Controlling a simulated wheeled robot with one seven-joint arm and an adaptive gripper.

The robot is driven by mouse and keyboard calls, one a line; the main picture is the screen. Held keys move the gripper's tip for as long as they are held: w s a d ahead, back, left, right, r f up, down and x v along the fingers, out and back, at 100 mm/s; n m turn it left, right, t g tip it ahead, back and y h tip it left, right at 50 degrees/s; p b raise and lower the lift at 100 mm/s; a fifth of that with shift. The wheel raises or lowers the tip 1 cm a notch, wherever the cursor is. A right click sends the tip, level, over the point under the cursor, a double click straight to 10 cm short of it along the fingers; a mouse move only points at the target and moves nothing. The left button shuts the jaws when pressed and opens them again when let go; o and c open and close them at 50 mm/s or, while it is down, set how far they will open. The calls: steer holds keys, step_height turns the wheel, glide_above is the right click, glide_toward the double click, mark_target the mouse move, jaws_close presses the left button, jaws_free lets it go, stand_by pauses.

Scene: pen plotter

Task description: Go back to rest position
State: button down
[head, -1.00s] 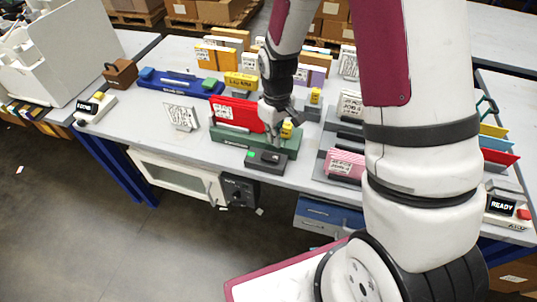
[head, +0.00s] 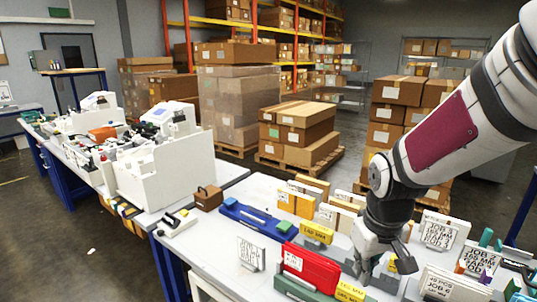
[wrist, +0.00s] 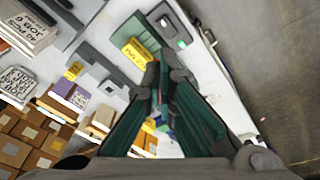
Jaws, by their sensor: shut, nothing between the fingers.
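My gripper (head: 366,272) is at the lower right of the head view, pointing down over the white table (head: 215,262). In the wrist view its dark green fingers come together at the tips (wrist: 158,82), with nothing held between them. In the head view it is just right of the red card (head: 308,270), which stands in a green holder. A yellow label block (wrist: 136,50) shows beyond the fingertips in the wrist view. The fingers hide part of the table there, and I cannot tell how high the tips are above it.
A blue tray (head: 258,220), a brown box (head: 208,198) and several white job cards (head: 440,232) are on the table. A white machine (head: 155,175) stands on the bench at left. Stacked cartons (head: 298,130) are behind. Grey floor (wrist: 270,75) is clear in the wrist view.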

steer(key=s+r+m+t, duration=0.3)
steer(key=s+r, duration=1)
steer(key=s, duration=0.3)
steer(key=shift+a, duration=0.1)
